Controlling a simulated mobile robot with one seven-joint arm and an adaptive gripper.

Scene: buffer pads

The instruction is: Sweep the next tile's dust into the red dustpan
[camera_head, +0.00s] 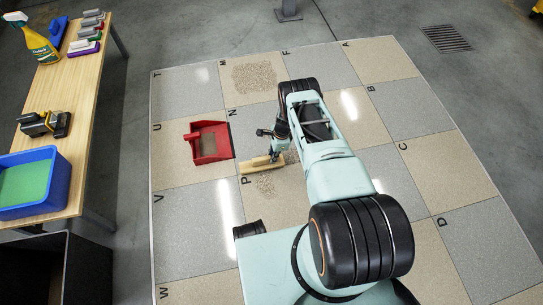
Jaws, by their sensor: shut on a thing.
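The red dustpan (208,142) lies on the tiled floor over the tile marked U, its front edge toward the tile marked N. A patch of dust shows inside it. My gripper (274,153) is low over the floor, shut on a tan brush (262,165). The brush lies right of and below the dustpan, apart from it, near the border of tiles N and P. Some dust (265,185) lies just below the brush on tile P, and a little shows to its right. A larger dust patch (254,77) covers the middle of tile M. My arm hides part of the tiles.
A wooden table (88,95) on the left holds a spray bottle (33,40), several coloured brushes or pads, a black and yellow tool (43,124) and a blue tub (56,199) with green inside. A dark bin (90,270) stands below it. Tile V is clear.

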